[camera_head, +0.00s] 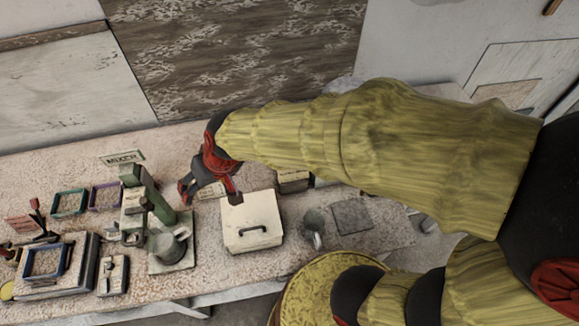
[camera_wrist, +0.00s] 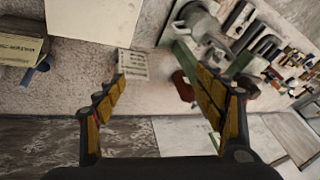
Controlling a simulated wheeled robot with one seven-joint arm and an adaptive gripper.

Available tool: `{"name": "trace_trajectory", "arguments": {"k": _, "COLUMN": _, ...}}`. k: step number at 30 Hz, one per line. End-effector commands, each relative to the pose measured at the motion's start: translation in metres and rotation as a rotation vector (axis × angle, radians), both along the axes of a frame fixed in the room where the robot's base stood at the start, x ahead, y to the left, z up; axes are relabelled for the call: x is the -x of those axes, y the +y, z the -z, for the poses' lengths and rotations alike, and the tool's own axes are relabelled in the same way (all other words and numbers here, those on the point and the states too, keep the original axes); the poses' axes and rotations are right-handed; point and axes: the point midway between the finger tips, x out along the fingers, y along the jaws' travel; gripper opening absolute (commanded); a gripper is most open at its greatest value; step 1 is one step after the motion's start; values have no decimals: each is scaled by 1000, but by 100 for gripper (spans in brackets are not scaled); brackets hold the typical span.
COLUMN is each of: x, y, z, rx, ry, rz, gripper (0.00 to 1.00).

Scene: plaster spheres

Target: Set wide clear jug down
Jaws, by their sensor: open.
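A grey see-through jug (camera_head: 313,226) with a handle stands upright on the table, right of the white lidded box; it looks like the wide clear jug. My gripper (camera_head: 210,196) is well to its left, above the table between the green mixer and the white box. The gripper is open, and the wrist view shows nothing between its fingers (camera_wrist: 155,76). I cannot make out the jug in the wrist view.
The green mixer (camera_head: 137,200) with a grey vessel (camera_head: 168,247) stands left of my gripper. The white lidded box (camera_head: 252,222) is close on the right. A dark square mat (camera_head: 352,216) lies right of the jug. Small trays (camera_head: 69,203) stand far left.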

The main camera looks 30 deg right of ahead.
Motion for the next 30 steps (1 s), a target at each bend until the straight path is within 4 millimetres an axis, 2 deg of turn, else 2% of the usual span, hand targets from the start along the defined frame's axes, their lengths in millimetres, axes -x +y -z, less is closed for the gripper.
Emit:
{"name": "trace_trajectory", "arguments": {"k": 1, "x": 6, "y": -21, "z": -20, "rx": 10, "ry": -25, "rz": 14, "gripper": 70}}
{"name": "trace_trajectory", "arguments": {"k": 7, "x": 48, "y": -94, "z": -74, "rx": 91, "ry": -83, "rz": 64, "gripper": 70}}
{"name": "trace_trajectory", "arguments": {"k": 12, "x": 90, "y": -144, "z": -100, "rx": 171, "ry": -115, "rz": 122, "gripper": 70}}
{"name": "trace_trajectory", "arguments": {"k": 15, "x": 109, "y": -163, "z": -107, "rx": 207, "ry": -123, "rz": 150, "gripper": 70}}
{"name": "trace_trajectory", "arguments": {"k": 21, "x": 124, "y": -178, "z": -112, "rx": 237, "ry": -128, "rz": 174, "gripper": 70}}
{"name": "trace_trajectory", "arguments": {"k": 30, "x": 124, "y": -177, "z": -111, "rx": 237, "ry": -127, "rz": 173, "gripper": 70}}
